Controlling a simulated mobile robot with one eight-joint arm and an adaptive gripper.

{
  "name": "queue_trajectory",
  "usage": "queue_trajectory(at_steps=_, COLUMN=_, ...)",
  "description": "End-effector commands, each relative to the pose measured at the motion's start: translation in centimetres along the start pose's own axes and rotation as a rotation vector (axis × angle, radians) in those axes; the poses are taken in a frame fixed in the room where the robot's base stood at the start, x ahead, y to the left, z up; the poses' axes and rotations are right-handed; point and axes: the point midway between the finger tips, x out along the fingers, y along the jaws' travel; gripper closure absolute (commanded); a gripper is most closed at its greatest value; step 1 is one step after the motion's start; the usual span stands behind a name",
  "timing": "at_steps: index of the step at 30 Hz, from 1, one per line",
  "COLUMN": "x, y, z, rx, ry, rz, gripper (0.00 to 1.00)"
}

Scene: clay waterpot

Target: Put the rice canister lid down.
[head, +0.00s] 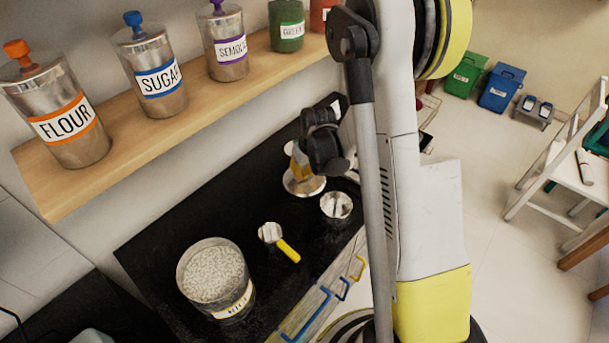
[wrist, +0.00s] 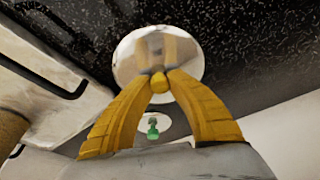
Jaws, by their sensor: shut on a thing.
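The rice canister lid (head: 303,186) is a round shiny metal disc with a yellow knob. The open rice canister (head: 235,302), full of white grains, stands at the near end of the counter, apart from the lid.
A metal cup (head: 337,205) stands close to the right of the lid. A scoop with a yellow handle (head: 287,250) lies between cup and canister. A wooden shelf (head: 130,150) with labelled canisters runs above the counter (head: 180,222). Bare counter lies left of the lid.

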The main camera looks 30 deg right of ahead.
Motion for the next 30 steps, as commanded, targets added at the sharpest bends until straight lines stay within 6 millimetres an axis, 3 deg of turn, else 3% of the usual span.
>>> queue_trajectory(at_steps=8, x=-4.0, y=0.0, z=-1.1, rx=0.000, ry=0.000, rz=0.000, gripper=1.00)
queue_trajectory(at_steps=21, x=-10.3, y=7.9, z=1.8, rx=0.005, ry=0.000, rz=0.001, gripper=1.00)
queue_trajectory(at_steps=30, x=-11.9, y=10.1, z=2.7, rx=0.001, ry=0.000, rz=0.000, gripper=1.00)
